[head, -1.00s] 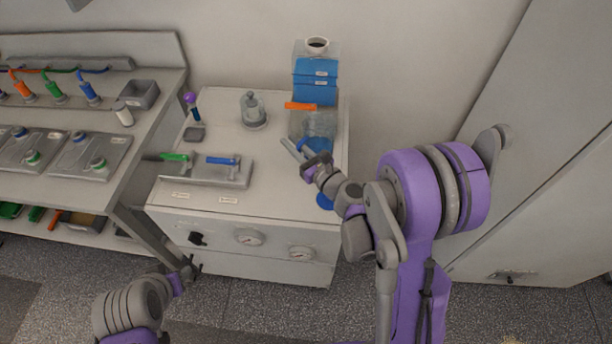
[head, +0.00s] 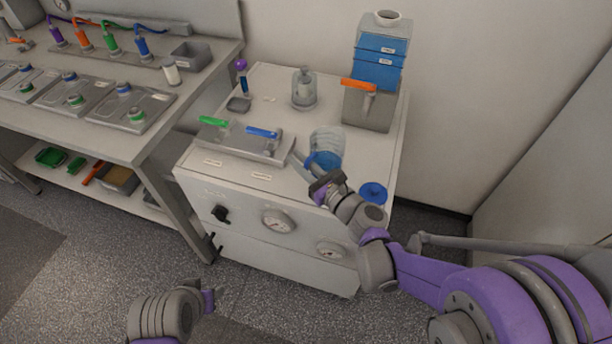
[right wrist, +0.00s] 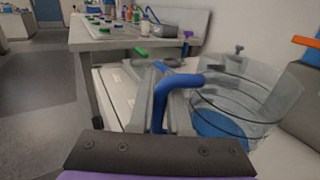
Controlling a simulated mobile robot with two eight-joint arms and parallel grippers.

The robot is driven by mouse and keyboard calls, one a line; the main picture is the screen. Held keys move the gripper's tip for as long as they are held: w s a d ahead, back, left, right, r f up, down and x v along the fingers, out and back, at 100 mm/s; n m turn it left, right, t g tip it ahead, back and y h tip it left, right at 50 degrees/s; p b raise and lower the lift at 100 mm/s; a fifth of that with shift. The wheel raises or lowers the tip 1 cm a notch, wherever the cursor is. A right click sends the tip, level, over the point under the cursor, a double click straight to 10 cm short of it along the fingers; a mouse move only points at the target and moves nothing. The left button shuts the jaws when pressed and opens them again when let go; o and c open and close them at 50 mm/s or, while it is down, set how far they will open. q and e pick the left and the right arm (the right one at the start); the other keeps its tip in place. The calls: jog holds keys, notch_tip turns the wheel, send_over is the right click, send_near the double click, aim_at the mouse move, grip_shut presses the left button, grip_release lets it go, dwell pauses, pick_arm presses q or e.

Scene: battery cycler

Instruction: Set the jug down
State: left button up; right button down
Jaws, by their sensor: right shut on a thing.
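The clear jug (head: 327,143) has blue liquid in its bottom and a blue handle. It is over the white cabinet's top (head: 285,88), in front of the tank outlet. My right gripper (head: 308,167) is shut on the handle; in the right wrist view the blue handle (right wrist: 163,95) runs between the two fingers and the jug body (right wrist: 245,95) is to their right. The jug looks about upright. I cannot tell if its base touches the top. My left gripper (head: 209,288) is low in front of the cabinet, too small to read.
A blue disc (head: 373,193) lies near the right front edge. A tank with an orange-handled tap (head: 358,84) stands behind the jug. A tray with green and blue handles (head: 245,142) is left of it. A glass vessel (head: 304,88) stands at the back.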

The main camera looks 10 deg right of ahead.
jog(key=shift+f+b, duration=0.5)
jog(key=shift+f, duration=1.75)
jog(key=shift+f+b, duration=0.3)
jog(key=c, duration=0.9)
grip_release()
jog(key=shift+r, duration=0.1)
jog(key=shift+r, duration=0.1)
